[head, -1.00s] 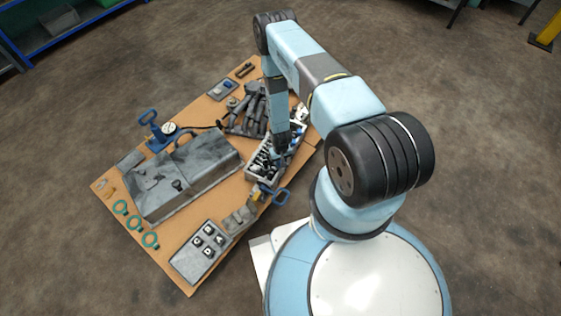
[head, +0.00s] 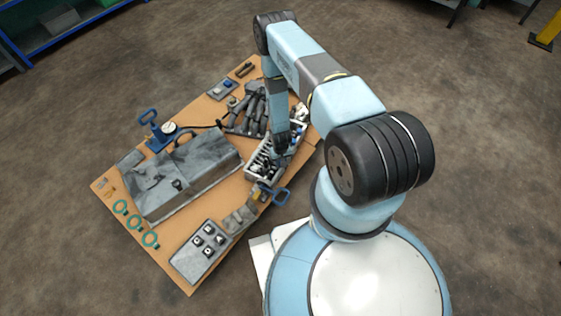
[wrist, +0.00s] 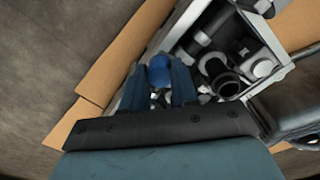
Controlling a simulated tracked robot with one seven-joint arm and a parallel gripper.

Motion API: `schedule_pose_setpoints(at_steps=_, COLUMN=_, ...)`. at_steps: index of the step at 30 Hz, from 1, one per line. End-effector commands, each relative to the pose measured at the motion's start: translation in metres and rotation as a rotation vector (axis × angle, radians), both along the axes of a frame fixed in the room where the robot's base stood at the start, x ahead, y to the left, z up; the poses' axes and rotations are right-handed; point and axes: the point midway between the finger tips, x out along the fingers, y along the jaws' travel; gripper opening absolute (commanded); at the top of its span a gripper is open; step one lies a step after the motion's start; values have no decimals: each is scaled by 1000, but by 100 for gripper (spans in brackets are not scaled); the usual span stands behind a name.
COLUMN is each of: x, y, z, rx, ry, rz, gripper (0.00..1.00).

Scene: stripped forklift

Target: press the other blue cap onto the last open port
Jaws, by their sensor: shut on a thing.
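My gripper (wrist: 158,82) is shut on a blue cap (wrist: 159,70), which sits between the fingertips in the wrist view. In the head view my gripper (head: 283,143) is over the sorting box (head: 251,177); the cap is too small to make out there. A small grey plate (head: 214,95) at the table's far end carries a blue piece (head: 228,84). I cannot tell which port is open.
The box's dark and white fittings (wrist: 217,72) lie close to my fingers. A big grey casing (head: 185,175), a blue pump with a gauge (head: 160,135), dark hoses (head: 255,113) and a fitting plate (head: 203,245) crowd the brown table (head: 165,262).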

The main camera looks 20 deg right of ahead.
Motion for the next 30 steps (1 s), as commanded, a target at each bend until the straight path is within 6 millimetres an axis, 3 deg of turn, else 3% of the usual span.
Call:
schedule_pose_setpoints(at_steps=26, x=0, y=0, z=-3, rx=0, ry=0, rz=0, gripper=0)
schedule_pose_setpoints(at_steps=27, x=0, y=0, z=-3, rx=0, ry=0, rz=0, gripper=29)
schedule_pose_setpoints(at_steps=30, x=0, y=0, z=-3, rx=0, ry=0, rz=0, gripper=39)
